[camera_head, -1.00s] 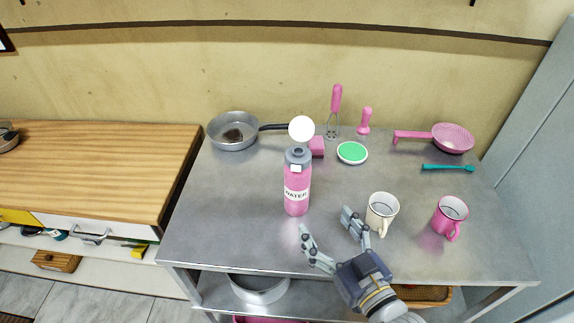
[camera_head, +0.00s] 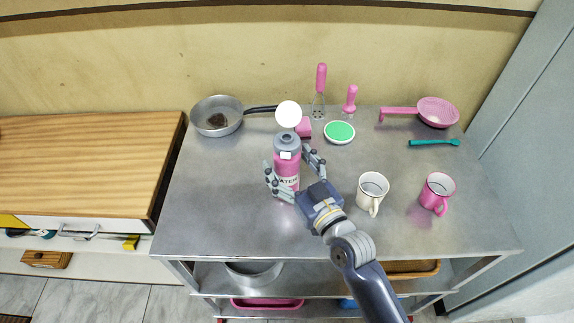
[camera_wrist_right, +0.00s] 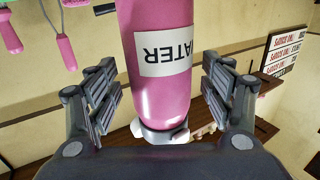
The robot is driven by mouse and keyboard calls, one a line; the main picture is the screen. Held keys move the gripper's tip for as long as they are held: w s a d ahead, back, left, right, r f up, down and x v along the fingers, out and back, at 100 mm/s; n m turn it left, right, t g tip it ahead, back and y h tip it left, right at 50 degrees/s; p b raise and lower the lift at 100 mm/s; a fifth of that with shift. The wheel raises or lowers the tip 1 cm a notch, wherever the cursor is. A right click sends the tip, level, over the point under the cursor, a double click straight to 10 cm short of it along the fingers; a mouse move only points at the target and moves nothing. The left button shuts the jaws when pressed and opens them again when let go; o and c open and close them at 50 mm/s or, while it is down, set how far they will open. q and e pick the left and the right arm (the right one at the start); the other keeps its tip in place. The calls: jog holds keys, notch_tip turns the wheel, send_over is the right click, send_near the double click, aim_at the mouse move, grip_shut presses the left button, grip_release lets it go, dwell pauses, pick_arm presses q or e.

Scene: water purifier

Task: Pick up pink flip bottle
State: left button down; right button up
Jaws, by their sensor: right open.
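The pink flip bottle (camera_head: 287,165) stands upright on the metal table (camera_head: 230,215), with a grey cap and a white label. My right gripper (camera_head: 294,175) is open, with one finger on each side of the bottle. In the right wrist view the bottle (camera_wrist_right: 158,70) stands between the two spread fingers (camera_wrist_right: 165,100), with gaps visible on both sides. My left gripper is not in view.
A white mug (camera_head: 371,192) and a pink mug (camera_head: 436,193) stand right of my gripper. Behind the bottle are a frying pan (camera_head: 216,116), a pink block (camera_head: 304,127), a green-topped dish (camera_head: 339,132) and a pink strainer (camera_head: 437,111). The table's left front is clear.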

jog(key=shift+w+a, duration=0.35)
jog(key=shift+w, duration=0.25)
jog(key=shift+s, duration=0.1)
jog(key=c, duration=1.5)
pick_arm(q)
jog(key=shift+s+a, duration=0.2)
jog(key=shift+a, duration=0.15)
pick_arm(e)
jog(key=shift+r, duration=0.1)
